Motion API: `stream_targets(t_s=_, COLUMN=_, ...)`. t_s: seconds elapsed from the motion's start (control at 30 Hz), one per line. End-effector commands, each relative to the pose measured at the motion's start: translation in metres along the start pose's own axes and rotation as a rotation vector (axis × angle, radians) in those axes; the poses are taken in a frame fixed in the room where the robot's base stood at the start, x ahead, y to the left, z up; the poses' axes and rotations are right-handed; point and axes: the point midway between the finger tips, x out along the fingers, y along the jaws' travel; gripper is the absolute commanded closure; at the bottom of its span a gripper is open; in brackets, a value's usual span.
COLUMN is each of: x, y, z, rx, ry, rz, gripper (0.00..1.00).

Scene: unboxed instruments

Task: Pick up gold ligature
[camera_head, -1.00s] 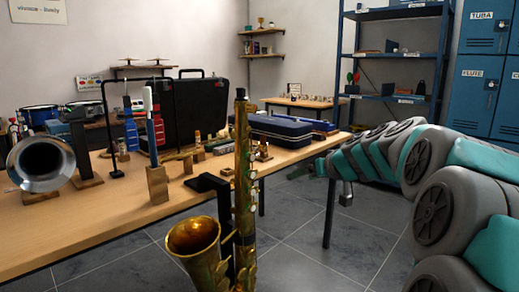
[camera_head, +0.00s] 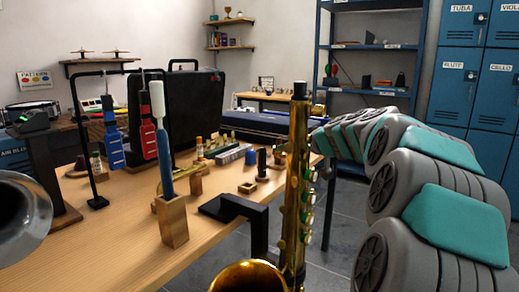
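I cannot make out the gold ligature for certain. Small gold-coloured pieces (camera_head: 193,186) lie on the wooden table (camera_head: 120,240) behind a wooden block holder, too small to identify. Several other small items stand farther back on the table. My arm reaches in from the right, and its far end goes behind the upright saxophone. My gripper cannot be made out.
A gold saxophone (camera_head: 296,190) stands close in front, beside a black bracket (camera_head: 235,208). A wooden holder (camera_head: 173,220) carries a blue-and-white upright tool. A black case (camera_head: 170,105), a hanging rack (camera_head: 85,150) and a silver bell (camera_head: 20,215) crowd the left.

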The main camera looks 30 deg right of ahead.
Motion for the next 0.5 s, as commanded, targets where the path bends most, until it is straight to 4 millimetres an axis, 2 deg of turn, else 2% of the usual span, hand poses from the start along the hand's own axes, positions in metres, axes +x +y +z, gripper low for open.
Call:
stream_targets(t_s=0.13, x=0.007, y=0.000, z=0.000, rx=0.001, ry=-0.001, rz=-0.001, gripper=0.22)
stream_targets(t_s=0.5, x=0.042, y=0.005, z=0.000, rx=0.001, ry=-0.003, rz=0.000, gripper=0.22)
